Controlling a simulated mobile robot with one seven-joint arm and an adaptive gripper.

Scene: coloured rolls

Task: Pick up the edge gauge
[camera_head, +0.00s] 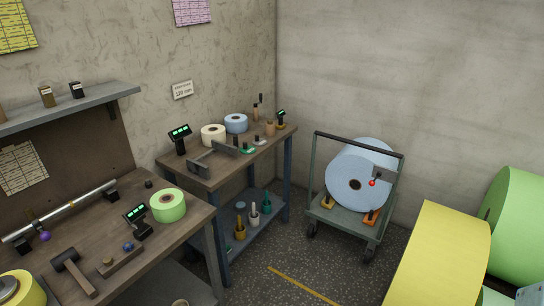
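No object is clearly recognisable as the edge gauge. Several things could be it, and I cannot tell which. A dark grey bracket-like piece (226,149) lies on the far bench (180,160). Small devices with green displays stand at the far bench's left end (180,134), at its far end (281,116) and on the near bench (136,213). A grey piece with a red ball (372,183) sits at the face of the light blue roll on the cart. My gripper is not in view.
The near bench (95,205) holds a green roll (168,206), a hammer (70,266) and a metal bar (60,214). The cart (345,222) carries a light blue roll (345,170). Big yellow (440,255) and green (520,225) rolls fill the right. Floor between is open.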

